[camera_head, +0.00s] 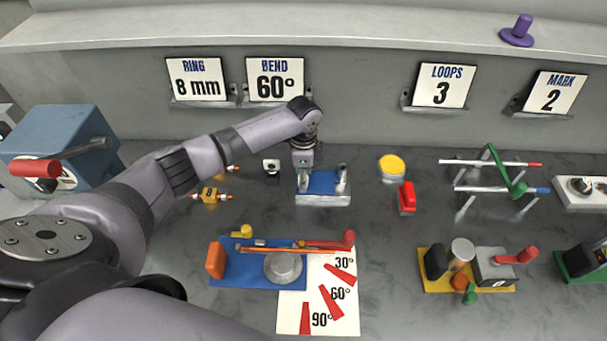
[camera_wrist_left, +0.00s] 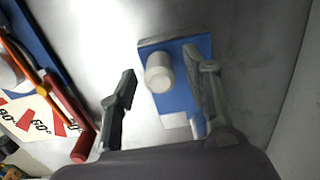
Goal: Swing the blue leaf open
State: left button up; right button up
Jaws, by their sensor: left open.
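The blue leaf (camera_head: 322,183) is a small blue plate in a grey fixture (camera_head: 323,200) at the back middle of the bench. In the left wrist view the blue leaf (camera_wrist_left: 180,102) lies below my fingers, with a pale round knob (camera_wrist_left: 159,72) on it. My left gripper (camera_head: 304,174) is over the fixture's left part in the head view. In the left wrist view my left gripper (camera_wrist_left: 160,62) is open, with its fingers apart on either side of the knob; contact cannot be told. My right gripper is not in view.
A blue-based bending fixture (camera_head: 228,270) with an angle sheet (camera_head: 290,318) lies in front. A yellow disc (camera_head: 391,167) and a red block (camera_head: 407,198) stand to the right. Small yellow parts (camera_head: 209,195) lie left, under my arm. The back wall holds several signs.

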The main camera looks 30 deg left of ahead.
pick_arm(q)
jog(key=shift+f, duration=0.35)
jog(key=shift+c, duration=0.3)
grip_shut()
dwell(0.5)
